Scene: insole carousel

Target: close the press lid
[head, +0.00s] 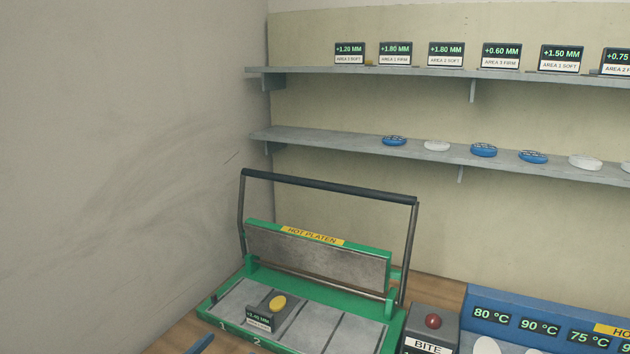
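The press has a green base (257,270) on the wooden table. Its lid, a grey plate in a green frame labelled HOT PLATEN (315,260), stands raised at the back of the base. A dark bar handle (330,186) on two side arms rises above the lid. The bed has several grey numbered plates. A yellow disc (277,303) and a small display reading about +2.40 MM (259,317) sit on the left part of the bed. I cannot make out either gripper in the head view.
A box with a red button (432,321), labelled BITE, stands right of the press. A blue rack (480,300) with temperature displays is farther right. Two shelves (340,140) behind hold blue and white discs and displays. A blue sliver (200,344), unclear, shows at the bottom left.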

